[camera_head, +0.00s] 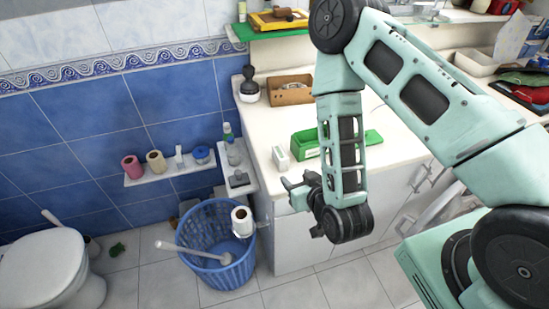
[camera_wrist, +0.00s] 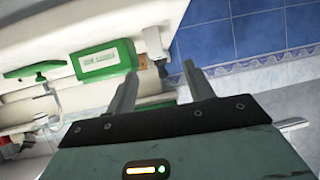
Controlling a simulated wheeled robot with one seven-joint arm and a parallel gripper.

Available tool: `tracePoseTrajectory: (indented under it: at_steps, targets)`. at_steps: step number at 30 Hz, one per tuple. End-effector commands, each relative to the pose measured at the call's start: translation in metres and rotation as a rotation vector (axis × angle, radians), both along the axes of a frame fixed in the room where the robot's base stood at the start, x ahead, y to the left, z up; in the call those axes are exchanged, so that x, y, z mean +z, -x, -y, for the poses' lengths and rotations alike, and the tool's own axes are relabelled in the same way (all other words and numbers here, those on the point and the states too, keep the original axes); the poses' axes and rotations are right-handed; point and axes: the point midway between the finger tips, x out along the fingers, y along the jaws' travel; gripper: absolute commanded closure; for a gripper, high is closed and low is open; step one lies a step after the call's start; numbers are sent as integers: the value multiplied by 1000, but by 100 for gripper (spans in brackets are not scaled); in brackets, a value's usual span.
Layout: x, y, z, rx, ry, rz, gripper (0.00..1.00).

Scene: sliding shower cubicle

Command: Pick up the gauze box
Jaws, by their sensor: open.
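A small white box (camera_head: 281,157), which looks like the gauze box, stands on the white counter near its left front edge. It is just left of a green tray (camera_head: 305,147). In the wrist view, a white box (camera_wrist: 153,42) that seems to be the same one shows beyond my fingers, beside the green tray (camera_wrist: 103,62). My gripper (camera_head: 290,186) is in front of the counter's edge, close to the box and nearer the camera. Its two fingers (camera_wrist: 160,82) are apart in the wrist view, with nothing held between them.
A cardboard box (camera_head: 290,94) and a dark-topped bottle (camera_head: 249,86) stand at the counter's back. A blue basket (camera_head: 219,250) with a brush is on the floor below. A small wall shelf (camera_head: 170,174) holds rolls. White cabinet doors (camera_head: 300,240) are under the counter.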

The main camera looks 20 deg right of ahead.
Motion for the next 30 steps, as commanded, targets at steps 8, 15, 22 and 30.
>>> tracePoseTrajectory:
  at_steps: [8, 15, 22, 30]
  targets:
    - [0, 0, 12, -36, 18, 61, 47]
    - [-12, -23, 11, -34, 16, 64, 47]
    - [-19, -43, 9, -33, 15, 65, 47]
    - [-26, -58, 8, -34, 16, 62, 47]
